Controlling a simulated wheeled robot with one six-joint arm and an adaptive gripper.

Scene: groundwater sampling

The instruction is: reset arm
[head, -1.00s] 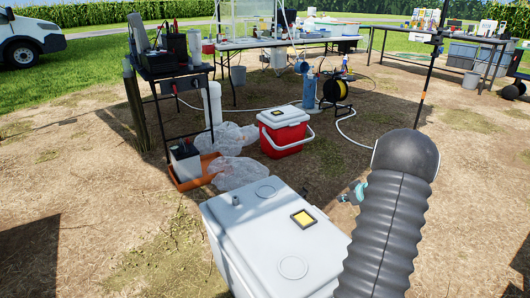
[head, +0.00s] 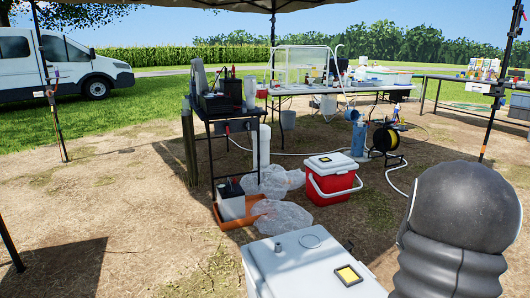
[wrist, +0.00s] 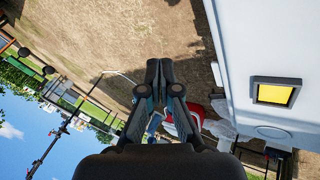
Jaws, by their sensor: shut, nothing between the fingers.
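My gripper (wrist: 160,75) shows in the wrist view with its two dark fingers together, shut and empty. It hangs in the air beside the white box, apart from it. In the head view my dark ribbed arm fills the lower right corner, and my gripper is hidden there. The white box (head: 285,268) stands at the bottom of the head view, with a yellow square in a black frame on its lid. It also shows at the right of the wrist view (wrist: 285,35).
A red cooler with a white lid (head: 333,188) stands behind the white box. Clear plastic bags (head: 282,218) and an orange tray (head: 228,222) lie left of it. A black stand (head: 222,112) and a long table (head: 340,90) stand farther back. Bare ground at left is open.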

